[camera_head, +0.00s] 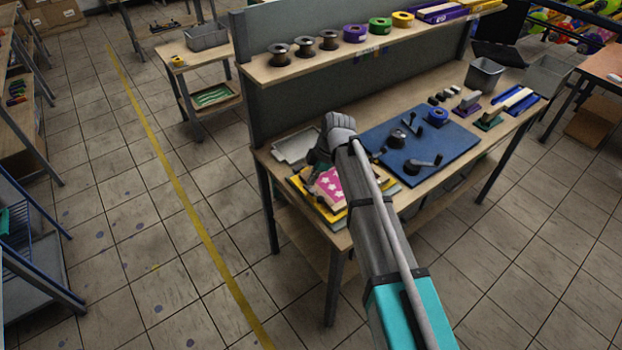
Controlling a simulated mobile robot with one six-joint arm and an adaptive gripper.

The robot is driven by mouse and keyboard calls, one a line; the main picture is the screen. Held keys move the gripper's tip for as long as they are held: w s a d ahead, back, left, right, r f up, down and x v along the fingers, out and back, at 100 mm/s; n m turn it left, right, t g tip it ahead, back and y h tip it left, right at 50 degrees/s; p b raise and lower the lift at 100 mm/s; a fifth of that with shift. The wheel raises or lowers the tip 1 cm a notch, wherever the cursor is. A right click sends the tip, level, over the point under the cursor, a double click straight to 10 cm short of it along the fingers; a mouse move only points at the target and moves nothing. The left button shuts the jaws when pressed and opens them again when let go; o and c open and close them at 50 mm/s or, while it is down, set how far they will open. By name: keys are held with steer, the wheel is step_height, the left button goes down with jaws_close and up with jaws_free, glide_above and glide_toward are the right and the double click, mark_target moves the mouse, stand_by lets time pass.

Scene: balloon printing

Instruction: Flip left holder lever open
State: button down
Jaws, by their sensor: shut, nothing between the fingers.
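A blue mat (440,148) lies on the workbench. A black crank-like part (424,164) sits at its front, and a dark round part (397,138) stands near its middle. I cannot make out a clear left holder lever or its position; my arm covers the mat's left edge. My gripper (312,174) is shut and empty at the bench's left end. It is left of the mat, over or beside a pink printed piece with white flowers (328,187) on a yellow frame (301,189). Its fingertips are small and partly hidden, so contact is unclear.
A grey tray (297,147) lies behind my gripper. A blue roll (437,117) and several small blocks stand toward the bench's right end. A shelf (330,60) with spools and tape rolls runs above the back. Open tiled floor lies left.

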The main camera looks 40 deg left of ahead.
steer(key=shift+w+r+p, duration=0.25)
steer(key=shift+r+p, duration=0.2)
steer(key=shift+r, duration=0.2)
steer(key=shift+d, duration=0.1)
steer(key=w+d+f+m+t+b, duration=0.1)
steer(key=w+d+m, duration=0.35)
steer(key=d, duration=0.55)
steer(key=w+d+f+m, duration=0.1)
steer(key=w+d+m, duration=0.35)
steer(key=d, duration=0.55)
steer(key=w+d+m+t+b, duration=0.1)
steer(key=w+d+m, duration=0.35)
steer(key=d, duration=0.65)
steer(key=s+d+f+m+h, duration=0.1)
steer(key=d+m, duration=0.7)
steer(key=d, duration=0.8)
steer(key=s+d+f+m+t+h+b, duration=0.1)
steer(key=d+m, duration=0.7)
steer(key=d, duration=0.9)
steer(key=shift+s, duration=0.8)
steer(key=shift+f, duration=0.1)
